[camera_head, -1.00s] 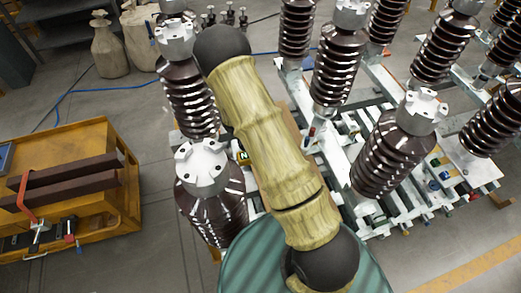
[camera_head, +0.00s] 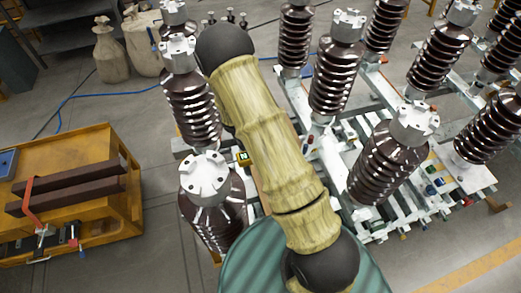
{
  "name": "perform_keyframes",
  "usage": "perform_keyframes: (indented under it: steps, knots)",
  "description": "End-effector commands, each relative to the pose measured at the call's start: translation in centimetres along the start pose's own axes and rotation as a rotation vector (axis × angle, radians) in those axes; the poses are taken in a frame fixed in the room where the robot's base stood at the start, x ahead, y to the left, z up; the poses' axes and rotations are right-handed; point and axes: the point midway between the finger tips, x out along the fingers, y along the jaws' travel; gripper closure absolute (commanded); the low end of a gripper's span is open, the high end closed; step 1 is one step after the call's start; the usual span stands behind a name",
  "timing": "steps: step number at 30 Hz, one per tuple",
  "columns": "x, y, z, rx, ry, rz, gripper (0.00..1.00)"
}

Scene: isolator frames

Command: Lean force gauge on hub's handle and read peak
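A small dark device with a lit green and yellow display (camera_head: 243,158), which looks like the force gauge, shows just left of my arm, beside the front left insulator. My arm covers its right side, so I cannot tell whether it is held or resting on something. My gripper is hidden behind my own arm, which fills the middle of the view. I cannot make out a hub handle; several dark ribbed insulators with pale metal caps, such as the front left one (camera_head: 206,178), stand on the white frames.
The white frames (camera_head: 393,214) with small coloured parts spread to the right. An orange cart (camera_head: 118,222) carrying brown bars (camera_head: 66,194) stands at left. Grey floor between cart and frames is clear.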

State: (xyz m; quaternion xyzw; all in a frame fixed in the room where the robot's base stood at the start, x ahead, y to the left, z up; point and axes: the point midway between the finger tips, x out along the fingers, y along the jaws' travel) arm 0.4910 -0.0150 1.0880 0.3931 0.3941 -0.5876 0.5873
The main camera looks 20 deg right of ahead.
Motion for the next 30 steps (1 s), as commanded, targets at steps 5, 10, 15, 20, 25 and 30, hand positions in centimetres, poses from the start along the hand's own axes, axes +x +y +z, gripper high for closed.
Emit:
perform_keyframes:
  steps: [5,10,15,20,25,30]
  knots:
    - [-0.01,0.03,0.01,0.0,0.0,0.001,1.0]
    - [-0.01,0.04,0.01,0.0,0.0,0.001,1.0]
    - [-0.01,0.04,0.0,0.0,0.0,0.001,1.0]
    - [-0.01,0.04,0.01,0.0,0.0,0.001,1.0]
    - [0.0,0.04,0.03,0.001,0.0,0.001,1.0]
    - [0.49,0.05,0.02,0.028,0.0,-0.01,1.0]
